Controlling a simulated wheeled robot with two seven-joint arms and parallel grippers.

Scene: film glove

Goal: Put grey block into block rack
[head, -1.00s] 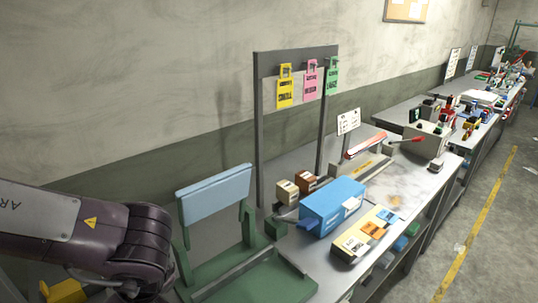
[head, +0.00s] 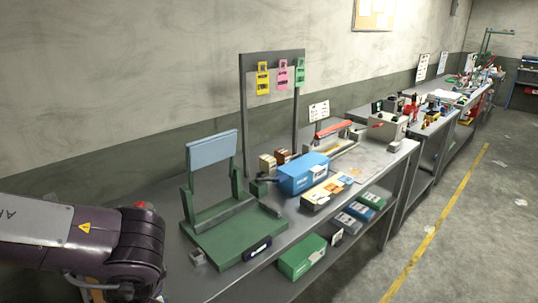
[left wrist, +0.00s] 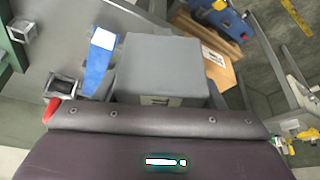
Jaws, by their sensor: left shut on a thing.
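The grey block (left wrist: 162,68) is large in the middle of the left wrist view, close in front of my wrist. My left gripper (left wrist: 157,98) is shut on it; the block hides most of the fingers. In the head view my left arm comes in at the lower left, but its gripper and the block are out of the picture. I cannot pick out the block rack for sure in either view. My right gripper is not in view.
A long metal workbench carries a green stand (head: 238,236) with a light-blue panel, a blue box (head: 303,174) and a tray with colored cards (head: 327,190). Boxes, one green (head: 302,257), sit on the shelf below. Open floor lies right of the bench.

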